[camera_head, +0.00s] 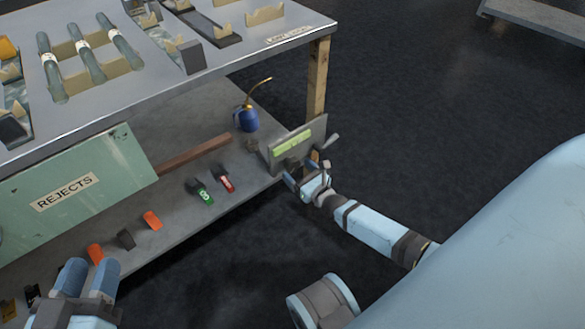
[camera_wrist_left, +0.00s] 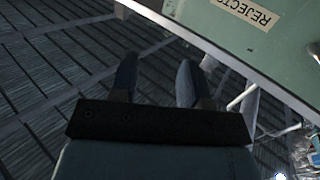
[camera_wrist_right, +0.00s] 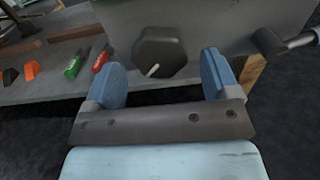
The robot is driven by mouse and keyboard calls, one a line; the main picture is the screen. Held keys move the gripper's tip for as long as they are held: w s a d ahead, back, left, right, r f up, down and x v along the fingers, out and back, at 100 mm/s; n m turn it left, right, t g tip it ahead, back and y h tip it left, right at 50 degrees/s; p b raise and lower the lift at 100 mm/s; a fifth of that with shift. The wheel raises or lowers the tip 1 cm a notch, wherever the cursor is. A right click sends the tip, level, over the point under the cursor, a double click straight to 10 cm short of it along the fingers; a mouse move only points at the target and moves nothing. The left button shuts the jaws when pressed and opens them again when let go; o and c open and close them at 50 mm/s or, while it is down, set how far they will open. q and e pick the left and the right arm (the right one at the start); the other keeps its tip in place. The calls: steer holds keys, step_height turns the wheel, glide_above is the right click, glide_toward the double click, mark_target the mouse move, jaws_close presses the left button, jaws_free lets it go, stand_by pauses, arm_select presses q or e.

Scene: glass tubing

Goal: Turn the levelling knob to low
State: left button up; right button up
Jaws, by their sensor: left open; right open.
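The levelling knob is a dark, faceted knob (camera_wrist_right: 159,52) with a white pointer line, on the front of a grey box. In the right wrist view its pointer line points down and slightly left. My right gripper (camera_wrist_right: 165,80) is open, its two blue fingers on either side of the knob and a little below it, with no contact visible. In the head view my right gripper (camera_head: 303,182) is at the grey box (camera_head: 298,143) and hides most of the knob. My left gripper (camera_head: 88,280) is open and empty at the lower left; it also shows in the left wrist view (camera_wrist_left: 155,78).
A lever (camera_wrist_right: 298,40) sticks out at the box's right side. A green REJECTS panel (camera_head: 75,195) hangs at the left. A wooden leg (camera_head: 317,80) stands behind the box.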

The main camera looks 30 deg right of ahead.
mark_target(295, 168)
steer(key=w, duration=0.3)
steer(key=shift+a+b, duration=0.15)
steer(key=shift+b, duration=0.25)
arm_select(q)
steer(key=shift+w+a+r+m, duration=0.1)
steer(key=shift+w+a+m, duration=0.05)
steer(key=shift+w+m, duration=0.2)
arm_select(e)
steer(key=shift+w, duration=0.1)
steer(key=c, duration=0.9)
arm_select(q)
steer(key=shift+s, duration=0.1)
arm_select(e)
steer(key=shift+n, duration=0.3)
